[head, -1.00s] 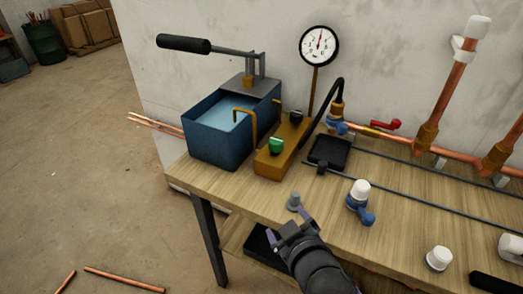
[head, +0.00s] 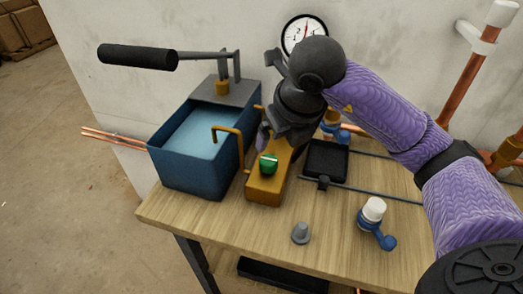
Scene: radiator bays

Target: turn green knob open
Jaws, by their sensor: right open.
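The green knob (head: 268,163) sits on top of the brass block (head: 263,189), beside the blue water tank (head: 194,171) on the workbench. A pale mark runs across the top of the knob. My right gripper (head: 268,135) is open, pointing down just behind the knob and above the far part of the block. One fingertip shows to the left of the block's far part; the other is hidden. I cannot tell whether the gripper touches anything. The black knob on the block is hidden behind my gripper. My left gripper is not in view.
The tank's black pump handle (head: 138,57) reaches left at the back. The pressure gauge (head: 302,33) is partly covered by my arm. A black tray (head: 326,160), a grey fitting (head: 300,233) and a white-capped blue valve (head: 374,217) are to the right. The bench front is mostly clear.

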